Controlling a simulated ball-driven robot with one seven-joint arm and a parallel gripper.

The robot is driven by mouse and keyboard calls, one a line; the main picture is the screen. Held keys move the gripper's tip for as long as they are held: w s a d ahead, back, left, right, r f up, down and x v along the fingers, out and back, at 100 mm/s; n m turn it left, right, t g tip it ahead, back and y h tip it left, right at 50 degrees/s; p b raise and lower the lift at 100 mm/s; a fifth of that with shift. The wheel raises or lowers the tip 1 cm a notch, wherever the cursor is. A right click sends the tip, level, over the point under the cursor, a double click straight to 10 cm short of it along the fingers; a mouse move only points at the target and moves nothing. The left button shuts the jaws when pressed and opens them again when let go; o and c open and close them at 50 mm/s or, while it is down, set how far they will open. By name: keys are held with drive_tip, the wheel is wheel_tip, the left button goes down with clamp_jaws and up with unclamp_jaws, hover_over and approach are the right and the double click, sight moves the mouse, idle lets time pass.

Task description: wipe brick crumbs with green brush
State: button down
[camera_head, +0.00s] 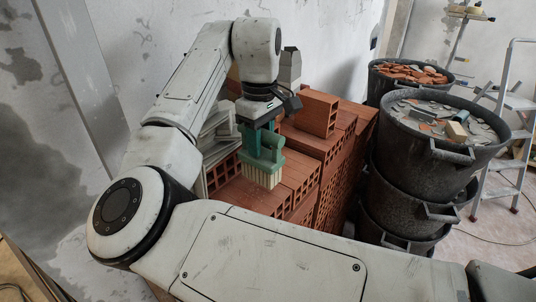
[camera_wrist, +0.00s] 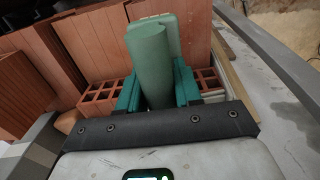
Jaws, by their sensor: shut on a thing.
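The green brush (camera_head: 262,153) with pale bristles hangs upright, bristles down, from my gripper (camera_head: 262,125) in the head view. My gripper is shut on its green handle, which also shows in the wrist view (camera_wrist: 150,60) between the jaws (camera_wrist: 155,92). The bristles are at the top of the stacked red hollow bricks (camera_head: 298,172); I cannot tell whether they touch. No brick crumbs can be made out on the bricks near the brush. My arm hides part of the stack.
A single brick (camera_head: 310,113) lies on top of the stack. Black buckets (camera_head: 417,192) stand stacked at the right, the front one filled with rubble. Behind is another rubble bucket (camera_head: 412,75). A stepladder (camera_head: 509,120) stands at far right. A wall rises behind the stack.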

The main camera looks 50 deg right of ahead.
drive_tip(key=shift+d+r+p, duration=0.1)
drive_tip(key=shift+r+p, duration=0.05)
drive_tip(key=shift+p, duration=0.5)
wheel_tip(320, 180, down, 3)
drive_tip(key=shift+f+b, duration=0.15)
drive_tip(key=shift+b, duration=0.5)
drive_tip(key=shift+d+r+p, duration=0.2)
drive_tip(key=shift+d+p, duration=0.9)
drive_tip(key=shift+d, duration=0.15)
drive_tip(key=shift+d+f, duration=0.15)
drive_tip(key=shift+d, duration=0.4)
drive_tip(key=shift+p, duration=0.75)
drive_tip(key=shift+f, duration=0.65)
drive_tip(key=shift+a, duration=0.15)
